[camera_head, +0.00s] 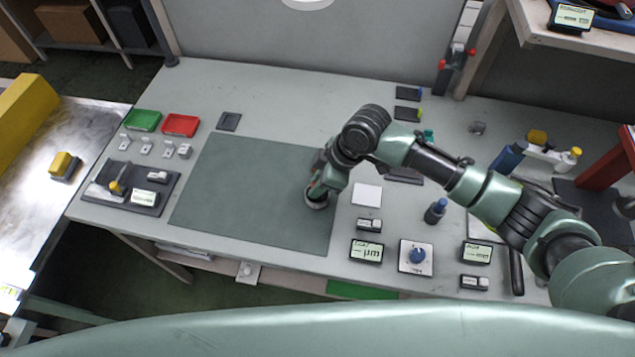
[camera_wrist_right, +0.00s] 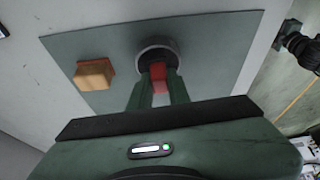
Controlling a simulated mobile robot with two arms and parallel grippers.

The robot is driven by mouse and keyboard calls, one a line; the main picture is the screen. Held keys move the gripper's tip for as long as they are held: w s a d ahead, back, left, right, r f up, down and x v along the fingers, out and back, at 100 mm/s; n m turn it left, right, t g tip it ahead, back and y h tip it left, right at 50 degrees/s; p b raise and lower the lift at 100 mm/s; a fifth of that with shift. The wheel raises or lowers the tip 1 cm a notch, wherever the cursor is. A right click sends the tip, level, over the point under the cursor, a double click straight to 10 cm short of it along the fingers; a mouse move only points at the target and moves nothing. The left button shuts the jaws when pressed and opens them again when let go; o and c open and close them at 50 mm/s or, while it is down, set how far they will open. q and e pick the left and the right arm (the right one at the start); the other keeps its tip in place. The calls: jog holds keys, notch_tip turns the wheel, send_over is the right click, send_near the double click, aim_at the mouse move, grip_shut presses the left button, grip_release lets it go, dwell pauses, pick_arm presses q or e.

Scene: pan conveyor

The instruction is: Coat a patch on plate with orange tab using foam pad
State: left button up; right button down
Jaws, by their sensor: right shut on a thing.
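My right gripper (camera_head: 316,190) is low over the green mat (camera_head: 235,190), near its right side. In the right wrist view its fingers (camera_wrist_right: 158,88) are shut on a red part (camera_wrist_right: 159,72) with a round grey ring-shaped base (camera_wrist_right: 155,50) at or just above the mat. A tan-orange block (camera_wrist_right: 93,74), possibly the foam pad, lies on the mat beside it in that view; in the head view I cannot see it. Dark plates with a blue tab (camera_head: 407,93) and a yellow tab (camera_head: 406,113) lie at the back. I cannot make out an orange tab. My left gripper is not in view.
Right of the mat are a white square (camera_head: 367,194), a µm display (camera_head: 366,250), a dial box (camera_head: 416,256) and a blue-topped bottle (camera_head: 435,212). Green (camera_head: 143,120) and red (camera_head: 181,125) trays stand at the back left. The mat's left part is clear.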

jog(key=shift+s+f+p, duration=0.1)
jog(key=shift+p, duration=0.2)
dwell(1.3)
notch_tip(320, 180, up, 7)
jog(key=p, duration=0.7)
jog(key=shift+d, duration=0.1)
dwell(0.7)
